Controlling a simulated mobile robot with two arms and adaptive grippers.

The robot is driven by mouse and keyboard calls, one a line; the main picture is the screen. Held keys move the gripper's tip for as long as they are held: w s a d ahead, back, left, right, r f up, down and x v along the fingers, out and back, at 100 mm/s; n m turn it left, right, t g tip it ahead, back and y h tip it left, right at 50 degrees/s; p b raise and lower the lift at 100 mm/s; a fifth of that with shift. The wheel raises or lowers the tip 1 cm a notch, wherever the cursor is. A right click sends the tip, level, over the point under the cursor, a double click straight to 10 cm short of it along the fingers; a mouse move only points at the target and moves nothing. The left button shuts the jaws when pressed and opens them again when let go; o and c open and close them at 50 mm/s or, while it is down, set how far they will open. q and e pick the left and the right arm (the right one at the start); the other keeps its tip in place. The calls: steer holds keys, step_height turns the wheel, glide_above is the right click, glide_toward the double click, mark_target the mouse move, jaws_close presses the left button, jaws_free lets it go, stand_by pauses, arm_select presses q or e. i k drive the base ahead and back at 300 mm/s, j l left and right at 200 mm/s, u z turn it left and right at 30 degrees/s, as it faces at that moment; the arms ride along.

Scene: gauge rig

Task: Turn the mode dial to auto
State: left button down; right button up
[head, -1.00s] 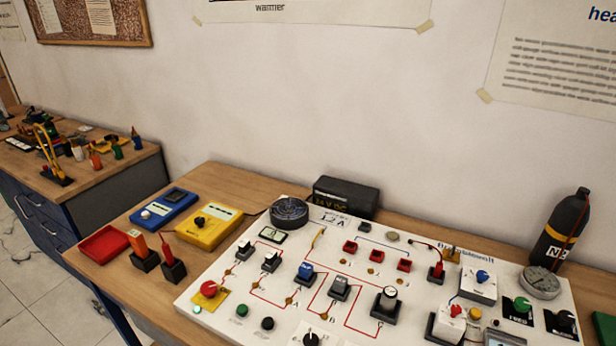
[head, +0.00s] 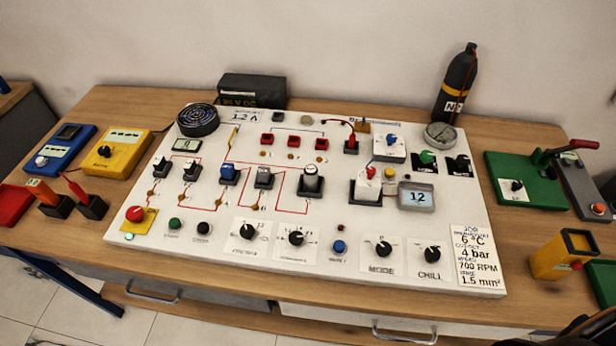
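The mode dial (head: 383,249) is a black round knob on a white plate marked MODE, near the front edge of the white panel (head: 330,213). A light pointer mark shows on it, but its position words are too small to read. Nothing covers or touches the dial. A dark piece of what looks like my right gripper (head: 592,329) shows at the bottom right corner, well away from the dial. It is cut off by the frame, so its fingers cannot be judged. My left gripper is not in view.
The similar CHILL dial (head: 432,254) sits just right of the mode dial, and a blue button (head: 339,247) sits to its left. A job card (head: 477,258) is at the panel's right. A yellow block-shaped device (head: 563,255) stands on the table at right.

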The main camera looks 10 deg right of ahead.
mark_target(383, 248)
steer(key=l+z, duration=0.5)
steer(key=z, duration=1)
steer(key=k+j+z, duration=0.2)
steer(key=k+z, duration=0.6)
steer(key=k, duration=0.1)
